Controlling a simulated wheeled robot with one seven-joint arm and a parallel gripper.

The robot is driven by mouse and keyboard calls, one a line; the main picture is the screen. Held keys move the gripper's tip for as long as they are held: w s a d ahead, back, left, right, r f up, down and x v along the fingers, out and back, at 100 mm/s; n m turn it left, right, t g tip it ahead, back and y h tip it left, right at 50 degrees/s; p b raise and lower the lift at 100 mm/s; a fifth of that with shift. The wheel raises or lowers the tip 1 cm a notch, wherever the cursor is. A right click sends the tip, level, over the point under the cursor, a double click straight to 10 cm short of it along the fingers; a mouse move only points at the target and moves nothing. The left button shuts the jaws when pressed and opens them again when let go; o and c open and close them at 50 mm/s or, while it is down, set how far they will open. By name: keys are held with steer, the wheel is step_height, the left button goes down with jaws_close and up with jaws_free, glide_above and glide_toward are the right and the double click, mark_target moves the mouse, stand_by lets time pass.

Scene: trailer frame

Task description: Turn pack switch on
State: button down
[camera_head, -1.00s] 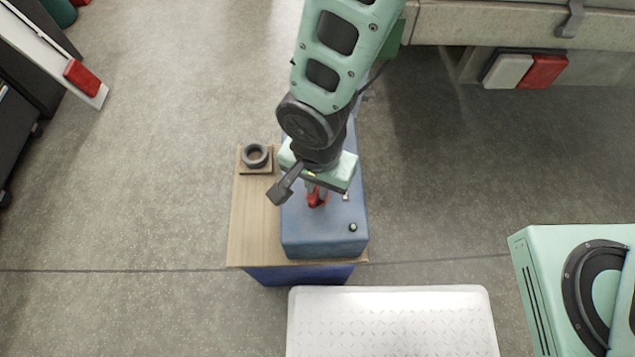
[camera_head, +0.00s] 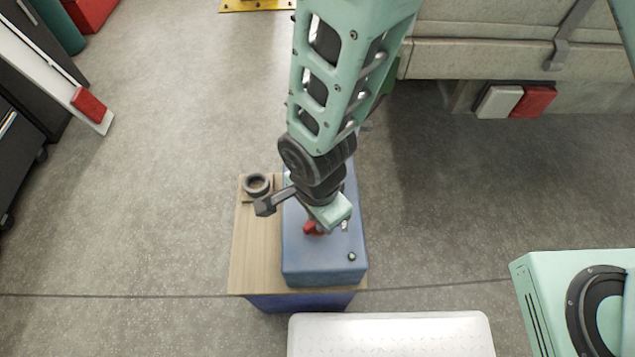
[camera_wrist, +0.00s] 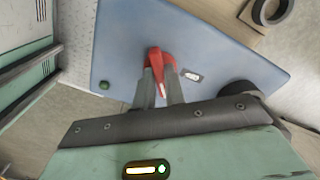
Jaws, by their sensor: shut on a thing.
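The pack switch is a red handle (camera_head: 312,228) on top of a blue box (camera_head: 322,268). In the wrist view the red handle (camera_wrist: 160,64) stands between the two grey fingers of my gripper (camera_wrist: 161,88), which are shut on it. A small silver part (camera_wrist: 191,76) lies on the box beside the handle. A green button or lamp (camera_wrist: 104,85) sits near the box's edge, and it also shows in the head view. My gripper (camera_head: 318,224) hides part of the switch in the head view.
The blue box stands on a wooden-topped stand (camera_head: 252,265). A dark ring (camera_head: 257,184) lies on the wood at the left. Open floor lies to the left.

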steer(key=m+p, duration=0.3)
steer(key=m, duration=0.1)
steer(key=shift+r, duration=0.1)
steer(key=shift+m, duration=0.5)
steer(key=shift+m+p, duration=0.5)
steer(key=shift+p, duration=0.2)
steer(key=shift+m+p, duration=0.8)
steer(key=shift+m, duration=0.1)
